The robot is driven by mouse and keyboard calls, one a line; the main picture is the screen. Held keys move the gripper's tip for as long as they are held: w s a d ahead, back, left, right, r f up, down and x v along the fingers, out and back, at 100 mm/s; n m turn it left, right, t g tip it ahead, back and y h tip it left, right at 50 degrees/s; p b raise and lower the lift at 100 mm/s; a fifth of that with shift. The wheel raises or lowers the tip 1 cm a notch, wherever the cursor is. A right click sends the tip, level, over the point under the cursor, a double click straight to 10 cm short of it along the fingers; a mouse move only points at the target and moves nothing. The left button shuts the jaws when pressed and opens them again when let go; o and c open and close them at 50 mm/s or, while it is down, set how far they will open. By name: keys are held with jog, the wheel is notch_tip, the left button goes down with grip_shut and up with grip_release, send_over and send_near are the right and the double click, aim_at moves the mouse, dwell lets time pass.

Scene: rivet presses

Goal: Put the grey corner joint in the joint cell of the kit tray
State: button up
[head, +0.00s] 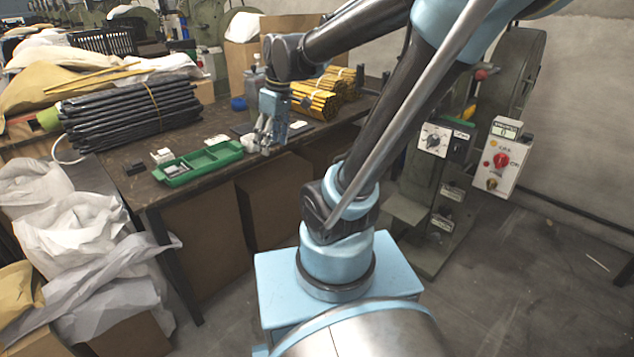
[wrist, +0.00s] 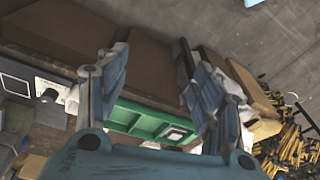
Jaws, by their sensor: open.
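The green kit tray (head: 205,163) lies near the front edge of the workbench in the head view, with a pale piece in its left part. It also shows between my fingers in the wrist view (wrist: 135,119). My gripper (head: 265,146) is open, pointing down just right of the tray in the head view. Its fingers stand wide apart with nothing between them in the wrist view (wrist: 152,55). A small dark-grey piece (wrist: 49,94) lies on a pale patch at the left of the wrist view. I cannot tell whether it is the grey corner joint.
A pale grey block (head: 161,155) and dark blocks (head: 135,168) lie left of the tray. A black rod bundle (head: 130,115) and yellow bundles (head: 315,100) lie on the workbench (head: 118,158). White bags (head: 85,240) crowd the left front. A press with a control box (head: 497,157) stands right.

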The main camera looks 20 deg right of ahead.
jog(key=s+d+f+m+t+h, duration=0.1)
jog(key=s+d+f+m+h, duration=0.1)
jog(key=s+d+f+m, duration=0.7)
jog(key=shift+s+d, duration=0.9)
jog(key=shift+s, duration=0.2)
